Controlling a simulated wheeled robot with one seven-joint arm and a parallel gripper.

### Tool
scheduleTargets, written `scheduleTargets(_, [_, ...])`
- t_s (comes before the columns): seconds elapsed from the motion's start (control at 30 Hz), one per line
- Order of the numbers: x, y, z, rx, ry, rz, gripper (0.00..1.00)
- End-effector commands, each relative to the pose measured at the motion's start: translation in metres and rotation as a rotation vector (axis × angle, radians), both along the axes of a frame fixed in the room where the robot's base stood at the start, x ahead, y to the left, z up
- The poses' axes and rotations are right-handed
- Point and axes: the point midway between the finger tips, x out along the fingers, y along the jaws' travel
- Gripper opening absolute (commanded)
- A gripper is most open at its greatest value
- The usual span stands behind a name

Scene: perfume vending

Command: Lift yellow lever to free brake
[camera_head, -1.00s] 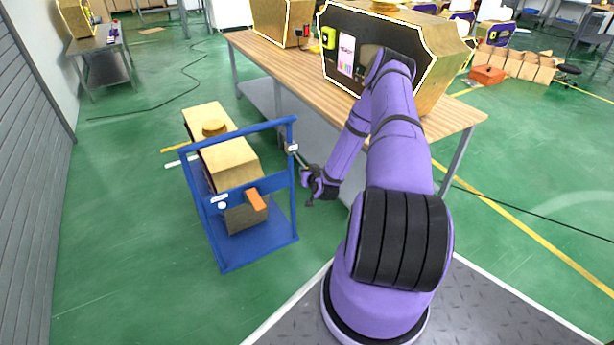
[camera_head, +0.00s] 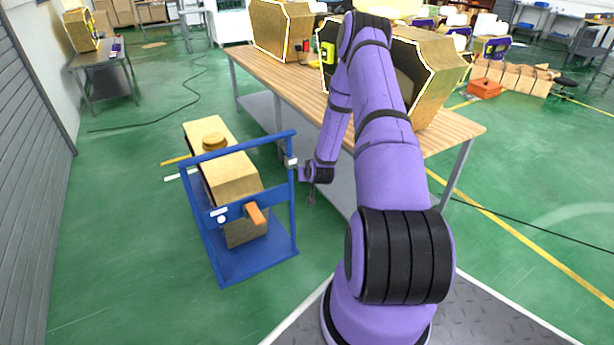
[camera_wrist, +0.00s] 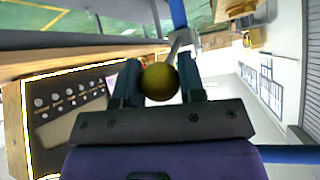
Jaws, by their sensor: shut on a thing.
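The lever's yellow ball knob (camera_wrist: 160,82) is between the two fingers of my gripper (camera_wrist: 157,70) in the wrist view, and the fingers are shut on it. A short grey rod runs from behind the knob to a pale bracket (camera_wrist: 186,41) on a blue post. In the head view, my gripper (camera_head: 303,173) is just right of the blue cart's right post (camera_head: 293,200), near the small pale bracket on it. The knob is too small to make out there.
The blue cart frame carries a gold perfume-bottle-shaped box (camera_head: 233,172) and an orange block (camera_head: 256,214). A wooden-topped table (camera_head: 285,84) with large gold machines stands behind it and beside my arm. Green floor left of the cart is clear.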

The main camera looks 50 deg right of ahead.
Motion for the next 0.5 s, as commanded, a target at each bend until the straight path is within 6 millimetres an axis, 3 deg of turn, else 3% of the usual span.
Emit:
scheduleTargets(0.3, [0.0032,-0.0002,0.0026,-0.005,-0.008,0.003,0.0])
scheduleTargets(0.33, [0.0032,-0.0001,0.0026,-0.005,-0.008,0.003,0.43])
scheduleTargets(0.4, [0.0029,-0.0001,0.0023,-0.003,-0.008,0.002,0.59])
scheduleTargets(0.5, [0.0023,-0.0002,0.0018,-0.003,-0.006,0.002,0.62])
